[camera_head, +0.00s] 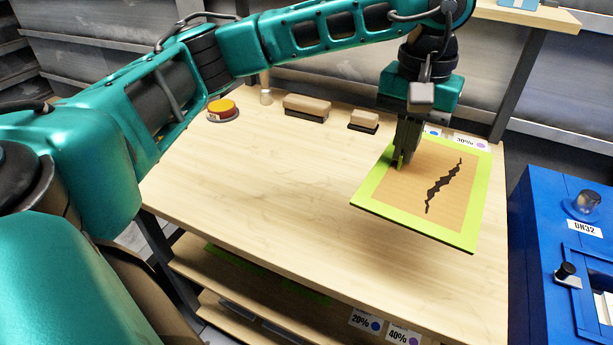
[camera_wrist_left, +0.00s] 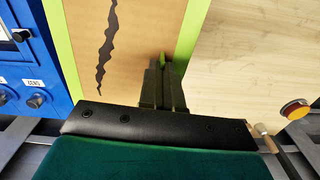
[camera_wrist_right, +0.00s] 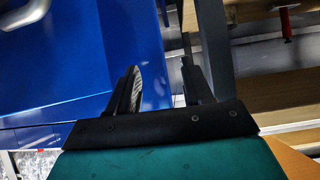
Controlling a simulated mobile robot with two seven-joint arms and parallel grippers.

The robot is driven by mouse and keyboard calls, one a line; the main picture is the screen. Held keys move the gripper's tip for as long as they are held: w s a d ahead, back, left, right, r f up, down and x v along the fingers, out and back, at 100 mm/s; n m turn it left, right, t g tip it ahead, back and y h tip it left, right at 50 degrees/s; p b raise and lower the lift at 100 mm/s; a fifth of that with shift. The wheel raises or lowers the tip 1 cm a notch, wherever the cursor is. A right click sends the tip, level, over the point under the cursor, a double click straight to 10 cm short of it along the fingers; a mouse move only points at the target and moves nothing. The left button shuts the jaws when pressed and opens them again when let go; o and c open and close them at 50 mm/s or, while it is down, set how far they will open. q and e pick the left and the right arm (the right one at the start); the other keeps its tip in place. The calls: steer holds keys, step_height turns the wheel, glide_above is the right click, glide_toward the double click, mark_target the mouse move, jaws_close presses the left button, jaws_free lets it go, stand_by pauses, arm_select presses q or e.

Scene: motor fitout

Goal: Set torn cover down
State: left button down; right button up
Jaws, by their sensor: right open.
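The torn cover (camera_head: 408,205) is a tan panel with a lime-green frame and a jagged dark tear. It is over the right end of the wooden workbench, close above or on its top; I cannot tell which. In the left wrist view the torn cover (camera_wrist_left: 132,55) extends to the left of the fingers (camera_wrist_left: 162,66). My right gripper (camera_wrist_right: 160,66) shows only in its wrist view, open and empty, near a blue cabinet.
The workbench (camera_head: 250,185) is clear in the middle. The blue cabinet (camera_head: 545,235) stands to the right. A lower shelf with percentage labels (camera_head: 366,321) is below.

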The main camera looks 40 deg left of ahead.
arm_select(q)
steer(key=shift+n, duration=0.5)
steer(key=r, duration=0.2)
steer(key=r+b, duration=0.1)
steer(key=r, duration=0.1)
steer(key=shift+w+d, duration=0.25)
steer(key=shift+w, duration=0.1)
steer(key=shift+r, duration=0.15)
steer(key=shift+f, duration=0.4)
steer(key=shift+f+b, duration=1.25)
steer(key=shift+f, duration=8.4)
steer(key=c, duration=1.8)
jaws_free()
steer(key=shift+f, duration=0.15)
steer(key=o, duration=0.5)
steer(key=shift+c, duration=0.2)
